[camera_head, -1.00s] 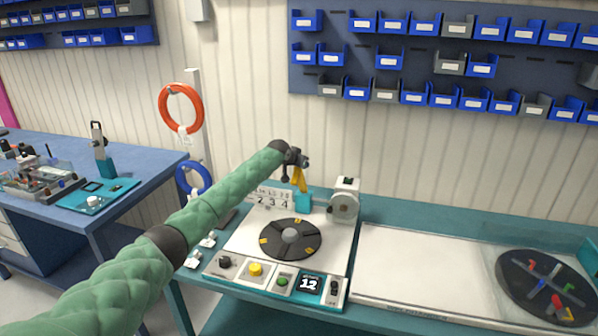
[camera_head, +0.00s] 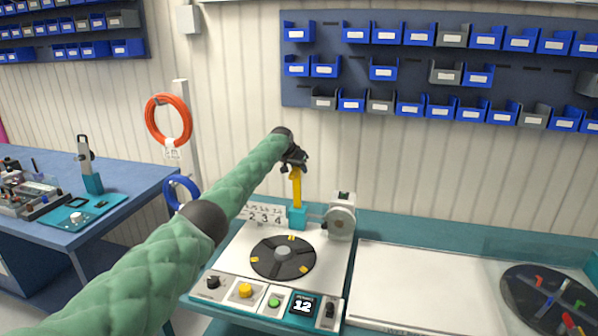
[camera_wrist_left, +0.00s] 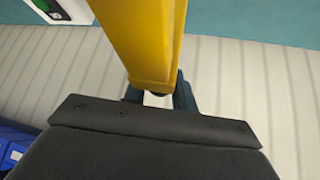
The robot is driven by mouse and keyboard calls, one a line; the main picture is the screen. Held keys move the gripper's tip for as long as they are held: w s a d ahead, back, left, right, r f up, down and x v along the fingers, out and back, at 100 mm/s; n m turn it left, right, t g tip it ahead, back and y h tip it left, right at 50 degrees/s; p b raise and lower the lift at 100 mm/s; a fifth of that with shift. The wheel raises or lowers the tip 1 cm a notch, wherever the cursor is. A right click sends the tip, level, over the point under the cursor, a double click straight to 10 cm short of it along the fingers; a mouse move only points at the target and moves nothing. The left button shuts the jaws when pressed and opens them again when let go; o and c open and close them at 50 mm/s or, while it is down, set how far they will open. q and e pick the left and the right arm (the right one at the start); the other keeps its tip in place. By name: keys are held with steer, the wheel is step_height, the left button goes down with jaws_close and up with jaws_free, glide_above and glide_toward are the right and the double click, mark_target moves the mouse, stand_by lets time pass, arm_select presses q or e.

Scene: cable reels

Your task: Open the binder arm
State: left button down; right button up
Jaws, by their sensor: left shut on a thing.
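The yellow binder arm (camera_head: 295,187) stands roughly upright on its teal block (camera_head: 297,217) at the back of the machine. My left gripper (camera_head: 295,164) is shut on the upper end of the binder arm. The left wrist view shows the yellow binder arm (camera_wrist_left: 145,45) running to the dark fingers (camera_wrist_left: 160,95), which are partly hidden behind the wrist housing. The black turntable (camera_head: 283,257) with yellow marks lies in front of the block. My right gripper is not in view.
A grey-white motor unit (camera_head: 341,217) stands close to the right of the binder arm. A number plate (camera_head: 262,214) is at its left. A bare white board (camera_head: 425,285) lies to the right.

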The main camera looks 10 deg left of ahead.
arm_select(q)
steer(key=shift+w+f, duration=0.1)
steer(key=shift+w, duration=0.1)
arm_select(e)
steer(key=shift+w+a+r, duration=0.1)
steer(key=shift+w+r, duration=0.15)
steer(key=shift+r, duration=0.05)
arm_select(q)
steer(key=c, duration=1.2)
jaws_free()
steer(key=shift+w+a+f, duration=0.1)
steer(key=shift+s+r, duration=0.2)
steer(key=shift+r, duration=0.15)
steer(key=shift+s+a+r+b, duration=0.15)
steer(key=shift+s+r+b, duration=0.1)
steer(key=shift+b, duration=0.15)
steer(key=b+v, duration=0.1)
steer(key=v, duration=0.4)
steer(key=shift+b, duration=0.4)
steer(key=shift+s+a+r, duration=0.15)
steer(key=shift+s+r, duration=0.15)
steer(key=shift+r, duration=0.25)
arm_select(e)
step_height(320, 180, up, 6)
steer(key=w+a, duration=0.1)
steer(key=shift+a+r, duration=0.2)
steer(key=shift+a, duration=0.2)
